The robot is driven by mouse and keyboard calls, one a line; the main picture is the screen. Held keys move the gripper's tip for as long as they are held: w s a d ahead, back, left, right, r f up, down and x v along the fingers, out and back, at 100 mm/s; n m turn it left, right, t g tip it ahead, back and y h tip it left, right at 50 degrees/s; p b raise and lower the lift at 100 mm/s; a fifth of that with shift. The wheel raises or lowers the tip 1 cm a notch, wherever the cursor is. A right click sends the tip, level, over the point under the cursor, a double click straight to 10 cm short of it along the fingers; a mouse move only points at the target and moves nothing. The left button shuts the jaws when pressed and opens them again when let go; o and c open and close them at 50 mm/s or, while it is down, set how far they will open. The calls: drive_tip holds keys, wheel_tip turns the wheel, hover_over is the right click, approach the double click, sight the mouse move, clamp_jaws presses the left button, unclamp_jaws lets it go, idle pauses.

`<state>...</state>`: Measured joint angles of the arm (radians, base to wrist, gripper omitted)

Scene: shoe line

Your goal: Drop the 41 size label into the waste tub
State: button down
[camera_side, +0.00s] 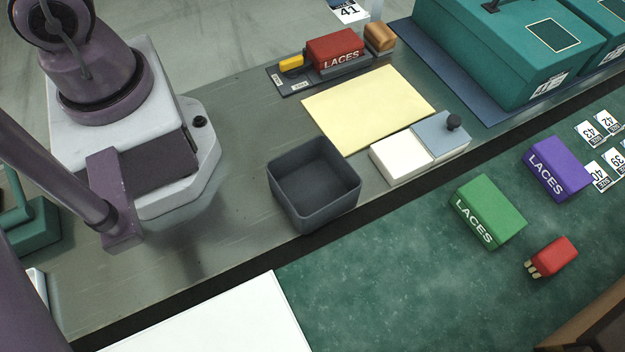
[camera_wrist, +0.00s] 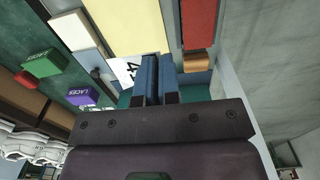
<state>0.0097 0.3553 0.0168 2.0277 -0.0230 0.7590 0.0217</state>
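The 41 size label (camera_side: 350,11) is a white card with a dark band, high at the top edge of the side view, apparently in the air. In the wrist view, the label (camera_wrist: 124,70) shows a "4" beside and behind the blue fingers; the rest is hidden. My gripper (camera_wrist: 158,80) has its fingers close together and appears shut on the label. In the side view the fingers are not clearly seen. The waste tub is probably the dark grey open tub (camera_side: 313,190), which looks empty; it stands well below and left of the label in the side view.
A yellow sheet (camera_side: 368,105), a white and blue box (camera_side: 400,160) with a black knob, and a tray with a red laces box (camera_side: 335,48) lie near the tub. Teal shoe boxes (camera_side: 510,50) stand at the upper right. Green (camera_side: 488,210) and purple (camera_side: 557,168) laces boxes are nearer.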

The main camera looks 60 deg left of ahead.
drive_tip(key=shift+d, duration=0.35)
drive_tip(key=s+d+f+m, duration=0.1)
drive_tip(key=s+d+f, duration=0.2)
drive_tip(key=s+d, duration=0.55)
drive_tip(key=s+d+f+m, duration=0.1)
drive_tip(key=s+d+f, duration=0.1)
drive_tip(key=s+d, duration=0.65)
drive_tip(key=shift+w+d+f+n, duration=0.3)
drive_tip(key=shift+w+f+n, duration=0.1)
drive_tip(key=shift+f, duration=0.7)
drive_tip(key=shift+w+d+f+n, duration=0.25)
drive_tip(key=shift+w+d+f, duration=0.1)
drive_tip(key=shift+f, duration=0.8)
drive_tip(key=shift+w+d+f+n, duration=0.3)
drive_tip(key=shift+w+f+n, duration=0.1)
drive_tip(key=shift+f, duration=0.7)
